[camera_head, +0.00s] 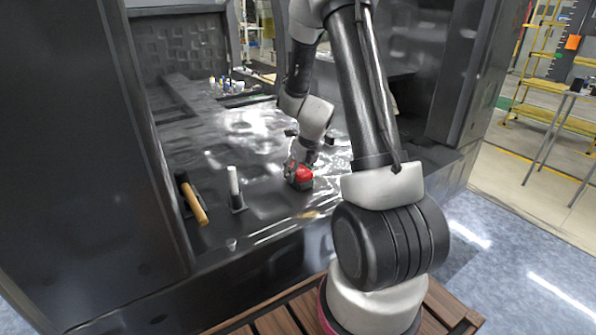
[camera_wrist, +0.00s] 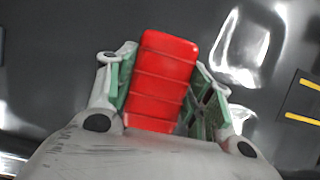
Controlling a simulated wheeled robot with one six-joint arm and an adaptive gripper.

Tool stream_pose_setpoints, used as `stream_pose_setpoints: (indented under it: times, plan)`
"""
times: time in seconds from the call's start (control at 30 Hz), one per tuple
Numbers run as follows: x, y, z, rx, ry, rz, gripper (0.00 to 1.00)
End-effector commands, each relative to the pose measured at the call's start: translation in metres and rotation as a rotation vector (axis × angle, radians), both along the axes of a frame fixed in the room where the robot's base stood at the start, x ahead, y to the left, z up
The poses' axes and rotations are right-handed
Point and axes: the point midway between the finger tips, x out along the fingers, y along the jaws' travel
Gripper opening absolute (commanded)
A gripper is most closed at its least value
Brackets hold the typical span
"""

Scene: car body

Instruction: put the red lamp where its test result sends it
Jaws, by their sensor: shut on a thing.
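The red lamp (camera_head: 303,174) is a small red block with a dark lower part in the head view, low over or on the dark car-body floor. In the wrist view the red lamp (camera_wrist: 160,82) is a ribbed red block, slightly tilted, between the green finger pads. My gripper (camera_head: 299,171) points down and is shut on the lamp. I cannot tell whether the lamp touches the floor. No test result can be read in these views.
Several small items (camera_head: 226,85) are at the back. A dark pad with yellow stripes (camera_wrist: 303,101) lies at right in the wrist view. Dark body walls enclose the floor.

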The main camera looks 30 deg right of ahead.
Motion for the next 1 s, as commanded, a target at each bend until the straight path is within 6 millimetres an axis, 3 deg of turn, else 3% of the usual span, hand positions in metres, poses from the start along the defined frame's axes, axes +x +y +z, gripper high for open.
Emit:
stream_pose_setpoints:
  times: [0.33,0.37,0.47,0.83,1.0]
  plan:
    - [0.001,0.0,-0.004,-0.001,-0.002,0.001,0.13]
    - [0.0,0.0,-0.004,-0.002,-0.001,0.001,0.53]
    - [0.0,0.0,-0.004,-0.002,-0.001,0.001,0.71]
    - [0.001,0.0,-0.002,0.0,-0.002,0.001,0.73]
    - [-0.007,0.0,0.019,-0.002,-0.005,0.002,0.73]
